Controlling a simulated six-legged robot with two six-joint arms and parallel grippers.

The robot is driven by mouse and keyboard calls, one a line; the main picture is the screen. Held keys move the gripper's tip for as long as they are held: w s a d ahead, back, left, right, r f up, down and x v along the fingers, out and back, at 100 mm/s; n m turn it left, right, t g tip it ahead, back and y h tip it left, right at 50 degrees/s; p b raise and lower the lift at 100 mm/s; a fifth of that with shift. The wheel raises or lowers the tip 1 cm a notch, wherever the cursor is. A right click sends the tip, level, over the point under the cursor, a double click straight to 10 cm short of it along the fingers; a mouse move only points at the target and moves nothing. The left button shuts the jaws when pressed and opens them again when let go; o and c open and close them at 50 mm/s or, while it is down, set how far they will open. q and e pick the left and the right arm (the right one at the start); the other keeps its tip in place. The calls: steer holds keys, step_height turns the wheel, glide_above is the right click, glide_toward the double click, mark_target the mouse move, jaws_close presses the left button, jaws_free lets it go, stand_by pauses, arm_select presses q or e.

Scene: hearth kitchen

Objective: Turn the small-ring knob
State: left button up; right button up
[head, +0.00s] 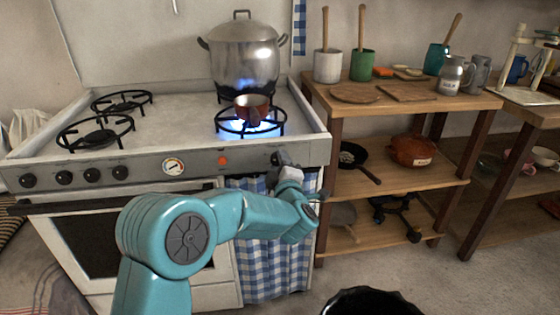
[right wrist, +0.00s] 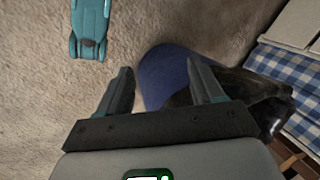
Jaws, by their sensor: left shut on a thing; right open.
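My left gripper (head: 281,164) is at the right end of the stove's front panel, shut on the dark control knob (head: 275,158) there. The gripper partly hides this knob, so its pointer position cannot be read. Above it, a small brown pot (head: 252,108) stands on the front right burner (head: 227,124), with a blue flame lit under it. My right gripper (right wrist: 160,78) is open and empty between its fingers in the right wrist view, away from the stove.
Several more knobs (head: 63,177), a gauge (head: 173,166) and a red button (head: 222,160) line the panel. A large lidded pot (head: 245,55) stands over a flame behind the small pot. A blue checked curtain (head: 270,250) hangs below. A wooden shelf (head: 400,180) stands at right.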

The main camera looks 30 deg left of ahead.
arm_select(q)
steer(key=shift+a+m+p, duration=0.1)
steer(key=shift+m+p, duration=2.5)
steer(key=shift+m, duration=2.5)
steer(key=shift+f, duration=0.1)
steer(key=o, duration=1.1)
steer(key=shift+c, duration=0.2)
steer(key=shift+s, duration=0.15)
steer(key=p+v, duration=0.1)
steer(key=v, duration=1.5)
